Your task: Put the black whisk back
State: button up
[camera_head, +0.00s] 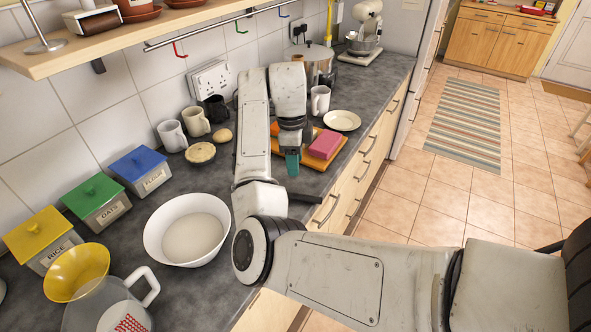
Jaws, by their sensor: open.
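I cannot make out a black whisk for certain. A dark bar-like thing (305,198) shows at the counter's front edge beside my arm; I cannot tell what it is. My gripper (292,163) points down over the counter, just left of a pink block (325,144) on an orange-brown board (318,161). A teal part shows at its tip, and I see nothing clearly held. A wall rail (205,28) carries a red hook (180,50), a green hook (241,24) and a blue hook (284,13). My arm hides part of the counter.
Mugs (172,136), a pie (200,153), a pot (315,63) and a plate (341,120) stand farther back. The floor (440,200) at right is open.

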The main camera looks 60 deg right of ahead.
jog(key=s+a+f+n+h, duration=0.45)
jog(key=s+f+n, duration=0.65)
jog(key=n, duration=0.4)
jog(key=s+a+f+n+y, duration=0.2)
jog(key=s+a+n, duration=0.4)
jog(key=a, duration=0.3)
jog(key=s+a+f+n+t+y, duration=0.1)
jog(key=s+a+f+n+y, duration=0.1)
jog(key=s+a+f+n, duration=0.2)
jog(key=s+a+n, duration=0.3)
jog(key=a+n, duration=0.2)
jog(key=shift+a+f+n+t, duration=0.15)
jog(key=shift+f+n+t, duration=0.05)
jog(key=shift+n+t, duration=0.1)
jog(key=shift+y, duration=0.25)
notch_tip(320, 180, down, 2)
jog(key=shift+b, duration=0.95)
